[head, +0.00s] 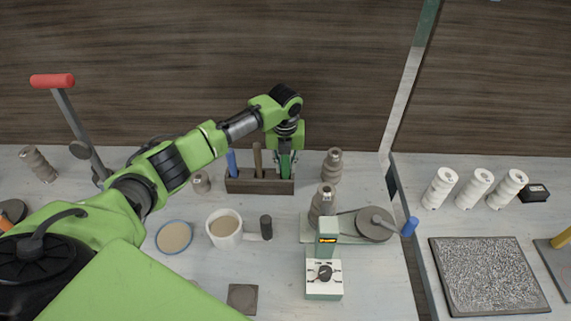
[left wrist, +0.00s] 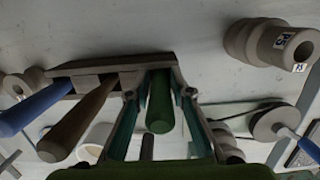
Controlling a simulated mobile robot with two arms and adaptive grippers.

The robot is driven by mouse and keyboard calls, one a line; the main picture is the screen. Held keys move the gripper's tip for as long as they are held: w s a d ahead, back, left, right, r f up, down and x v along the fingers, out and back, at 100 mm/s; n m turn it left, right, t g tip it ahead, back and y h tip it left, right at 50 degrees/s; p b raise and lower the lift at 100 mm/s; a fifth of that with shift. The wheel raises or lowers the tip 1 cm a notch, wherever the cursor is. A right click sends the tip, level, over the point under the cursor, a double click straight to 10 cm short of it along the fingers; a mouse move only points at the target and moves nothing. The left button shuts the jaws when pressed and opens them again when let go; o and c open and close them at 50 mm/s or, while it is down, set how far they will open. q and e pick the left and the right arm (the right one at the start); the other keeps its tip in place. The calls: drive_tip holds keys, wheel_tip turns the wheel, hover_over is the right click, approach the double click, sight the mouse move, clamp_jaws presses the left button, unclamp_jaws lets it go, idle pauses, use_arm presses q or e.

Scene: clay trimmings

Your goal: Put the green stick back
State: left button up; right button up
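The green stick (left wrist: 160,104) stands in the right-hand slot of a dark brown wooden holder (head: 258,187), which also shows in the left wrist view (left wrist: 112,66). My left gripper (head: 285,160) is over that end of the holder, pointing down. In the left wrist view, its two fingers (left wrist: 159,94) are on either side of the green stick, with a visible gap on each side, so it is open around the stick. In the head view the gripper mostly hides the stick. My right gripper is not in view.
A blue stick (head: 231,163) and a brown stick (head: 257,159) stand in the holder's other slots. Grey-brown spools (head: 332,167) stand to its right, with a small wheel device (head: 374,224) in front. A mug (head: 224,229) and a round dish (head: 174,237) stand nearer.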

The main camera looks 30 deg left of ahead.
use_arm(q)
drive_tip(key=shift+o, duration=0.6)
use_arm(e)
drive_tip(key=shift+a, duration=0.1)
use_arm(q)
drive_tip(key=shift+r, duration=0.15)
drive_tip(key=r, duration=0.3)
drive_tip(key=r+b, duration=0.1)
drive_tip(key=r, duration=0.3)
drive_tip(key=s+r+b, duration=0.1)
drive_tip(key=r, duration=0.3)
drive_tip(key=shift+s+d, duration=0.1)
drive_tip(key=shift+d, duration=0.25)
drive_tip(key=shift+s+r, duration=0.1)
drive_tip(key=shift+r, duration=0.35)
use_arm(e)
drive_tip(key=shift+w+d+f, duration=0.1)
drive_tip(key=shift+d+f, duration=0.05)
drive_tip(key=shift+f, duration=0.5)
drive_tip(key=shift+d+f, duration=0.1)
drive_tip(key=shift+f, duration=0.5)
use_arm(q)
drive_tip(key=shift+f, duration=0.1)
